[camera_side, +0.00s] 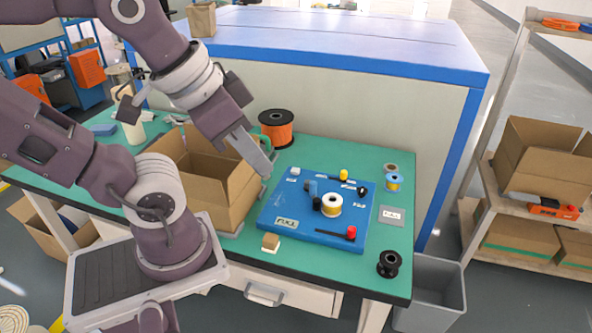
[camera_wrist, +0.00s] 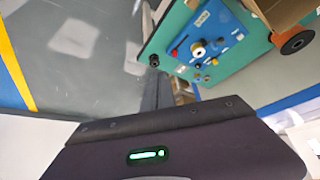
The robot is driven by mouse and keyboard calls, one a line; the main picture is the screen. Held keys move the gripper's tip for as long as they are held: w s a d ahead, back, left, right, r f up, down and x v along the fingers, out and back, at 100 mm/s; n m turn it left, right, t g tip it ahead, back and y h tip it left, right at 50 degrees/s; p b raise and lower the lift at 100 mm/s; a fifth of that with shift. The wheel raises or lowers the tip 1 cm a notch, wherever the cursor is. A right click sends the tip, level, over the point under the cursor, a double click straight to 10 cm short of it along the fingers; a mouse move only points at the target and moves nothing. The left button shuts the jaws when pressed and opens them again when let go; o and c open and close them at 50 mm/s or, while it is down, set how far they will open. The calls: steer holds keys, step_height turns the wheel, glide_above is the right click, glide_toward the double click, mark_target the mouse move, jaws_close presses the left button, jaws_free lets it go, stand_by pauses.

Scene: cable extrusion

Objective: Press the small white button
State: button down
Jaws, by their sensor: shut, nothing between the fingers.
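A blue board (camera_side: 270,213) lies on the green table and also shows in the wrist view (camera_wrist: 226,22). A small white piece (camera_side: 295,171) sits at its back left corner; it is too small to tell whether it is the button. A grey-white plate (camera_side: 390,214) with small marks lies just right of the board. My gripper (camera_side: 266,172) is shut and empty, pointing down and right, above the area between the cardboard box and the board's left edge. It appears apart from the board.
The board carries a white-and-yellow spool (camera_side: 332,204), a red-tipped lever (camera_side: 350,232) and several knobs. An open cardboard box (camera_side: 220,193) stands left of it, and an orange spool (camera_side: 276,127) behind. A black spool (camera_side: 389,263) stands near the table's front right corner.

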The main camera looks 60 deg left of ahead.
stand_by(0.7)
steer(key=w+a+r+n+g+h, duration=0.25)
steer(key=w+n, duration=0.25)
steer(key=w, duration=0.5)
steer(key=w+a+f+n+h, duration=0.2)
steer(key=w+a+n, duration=0.1)
steer(key=w+a, duration=0.25)
steer(key=w+a+f+n+h, duration=0.1)
steer(key=w+a+f+n, duration=0.2)
steer(key=w+a, duration=0.25)
steer(key=n+t, duration=0.4)
steer(key=n, duration=0.4)
glide_above(292, 169)
step_height(292, 169, down, 20)
steer(key=shift+r, duration=0.1)
steer(key=shift+f, duration=4.4)
